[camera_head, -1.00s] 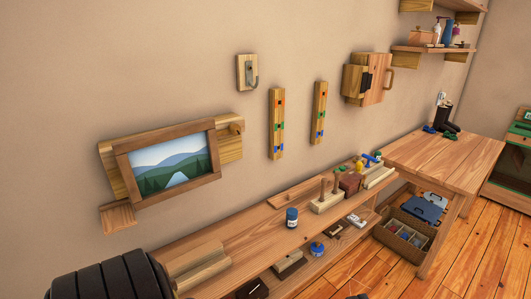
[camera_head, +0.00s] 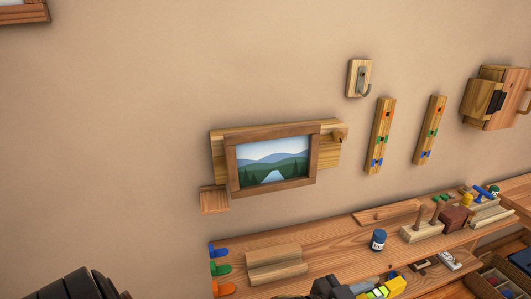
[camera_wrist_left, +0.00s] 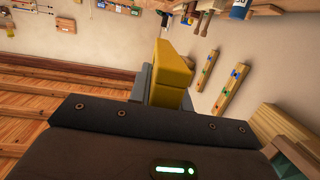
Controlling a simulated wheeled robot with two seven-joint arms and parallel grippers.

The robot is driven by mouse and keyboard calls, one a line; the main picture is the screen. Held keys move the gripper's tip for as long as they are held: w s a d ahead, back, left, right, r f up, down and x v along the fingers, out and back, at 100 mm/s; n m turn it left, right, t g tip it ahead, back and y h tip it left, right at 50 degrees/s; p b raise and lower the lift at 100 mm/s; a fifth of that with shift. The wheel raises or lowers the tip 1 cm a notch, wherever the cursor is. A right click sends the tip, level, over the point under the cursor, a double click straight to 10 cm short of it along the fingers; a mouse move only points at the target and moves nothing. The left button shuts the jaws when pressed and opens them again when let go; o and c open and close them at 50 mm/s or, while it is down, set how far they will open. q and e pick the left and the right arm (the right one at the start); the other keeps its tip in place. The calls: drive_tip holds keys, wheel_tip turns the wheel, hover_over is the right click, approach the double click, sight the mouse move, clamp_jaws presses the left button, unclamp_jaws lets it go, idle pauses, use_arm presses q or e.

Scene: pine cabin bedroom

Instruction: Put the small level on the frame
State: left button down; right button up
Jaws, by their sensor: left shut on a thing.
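The picture frame (camera_head: 230,168), brown wood around a mountain landscape, hangs on the wall in front of a paler board. Its top edge looks bare. In the head view its right side sits higher than its left, but I cannot tell whether it is truly tilted. My left gripper (camera_head: 345,288) is at the bottom edge, lower than the frame and to its right, apart from it. It is shut on the small yellow level (camera_head: 386,290), which has green vials. The level also shows between the fingers in the left wrist view (camera_wrist_left: 174,68). My right gripper is out of view.
A wooden shelf unit (camera_head: 345,237) runs below the frame, carrying a blue jar (camera_head: 378,240), wooden blocks and coloured pegs. A small ledge (camera_head: 214,200) sits by the frame's lower left. A hook (camera_head: 360,78) and two marked strips (camera_head: 381,135) are to its right. The wall above is clear.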

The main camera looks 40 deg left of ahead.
use_arm(q)
drive_tip(key=w+a+r+m+g+h+p, duration=0.1)
drive_tip(key=w+a+r+m+h+p, duration=0.15)
drive_tip(key=r+p, duration=0.75)
drive_tip(key=w+a+r+m+g+h+p, duration=0.15)
drive_tip(key=a+r, duration=0.25)
drive_tip(key=r, duration=1.4)
drive_tip(key=a+r+n+t+y+p, duration=0.25)
drive_tip(key=a+r+p, duration=0.25)
drive_tip(key=a+r, duration=0.85)
drive_tip(key=b, duration=0.2)
hover_over(263, 129)
drive_tip(key=d, duration=0.1)
drive_tip(key=shift+n+g, duration=0.25)
drive_tip(key=shift+g, duration=0.15)
wheel_tip(263, 129, down, 8)
drive_tip(key=shift+s+r, duration=0.1)
drive_tip(key=shift+r, duration=0.15)
drive_tip(key=shift+a+f, duration=0.35)
drive_tip(key=shift+f, duration=0.15)
wheel_tip(263, 129, down, 2)
drive_tip(key=shift+f+p, duration=0.1)
drive_tip(key=shift+p, duration=0.4)
drive_tip(key=shift+a+f, duration=0.15)
drive_tip(key=shift+f, duration=0.35)
